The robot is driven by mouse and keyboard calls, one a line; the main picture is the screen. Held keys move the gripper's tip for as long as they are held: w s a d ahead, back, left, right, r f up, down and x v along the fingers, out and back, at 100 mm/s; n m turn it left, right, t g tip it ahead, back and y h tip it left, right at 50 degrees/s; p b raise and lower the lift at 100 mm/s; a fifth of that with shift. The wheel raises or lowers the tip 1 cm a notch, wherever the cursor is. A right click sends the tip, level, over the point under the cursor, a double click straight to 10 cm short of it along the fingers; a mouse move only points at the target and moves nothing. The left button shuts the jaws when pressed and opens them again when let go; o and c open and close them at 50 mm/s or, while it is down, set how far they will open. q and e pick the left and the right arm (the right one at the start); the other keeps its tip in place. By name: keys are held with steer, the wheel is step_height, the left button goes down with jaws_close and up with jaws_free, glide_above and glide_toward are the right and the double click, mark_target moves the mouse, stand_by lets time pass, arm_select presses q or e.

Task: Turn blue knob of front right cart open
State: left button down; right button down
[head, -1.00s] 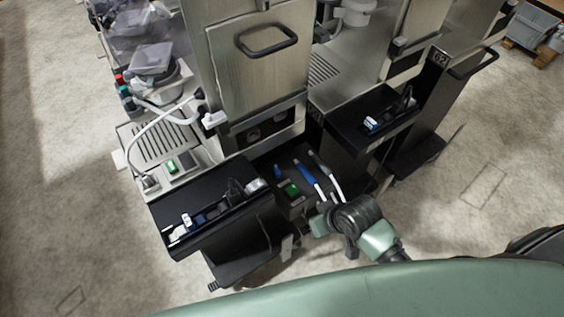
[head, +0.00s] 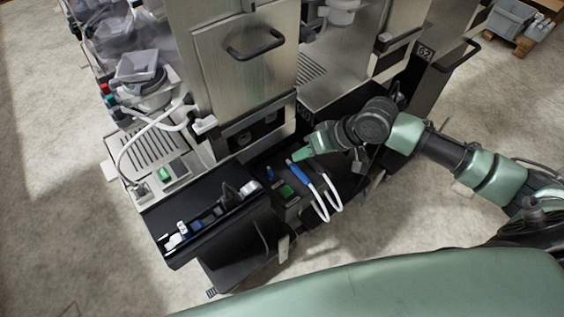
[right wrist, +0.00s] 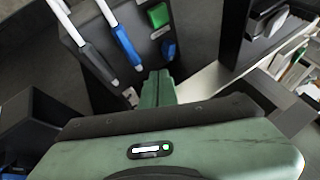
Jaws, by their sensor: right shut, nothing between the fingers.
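A small blue knob (head: 270,173) stands on the dark panel between the cart units, beside a green block (head: 286,191). It also shows in the right wrist view (right wrist: 168,49), just past my fingertips. A longer blue handle (head: 298,170) with a white hose lies right of the knob. My right gripper (head: 303,153) is shut and empty. It is over the far end of the panel, apart from the knob in the head view. In the right wrist view its shut fingers (right wrist: 158,78) point towards the knob; I cannot tell whether they touch it. My left gripper is not in view.
A dark handle (right wrist: 100,64) with a white hose lies beside the blue one. A black tray (head: 212,232) with small items stands left of the panel. A steel cabinet (head: 240,75) rises behind. Open floor (head: 60,200) lies to the left.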

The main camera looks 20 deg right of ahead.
mark_target(281, 172)
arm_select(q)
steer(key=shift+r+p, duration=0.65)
arm_select(e)
steer(key=x, duration=0.9)
steer(key=shift+w+a+f, duration=0.2)
steer(key=shift+f, duration=0.1)
steer(key=shift+d, duration=0.1)
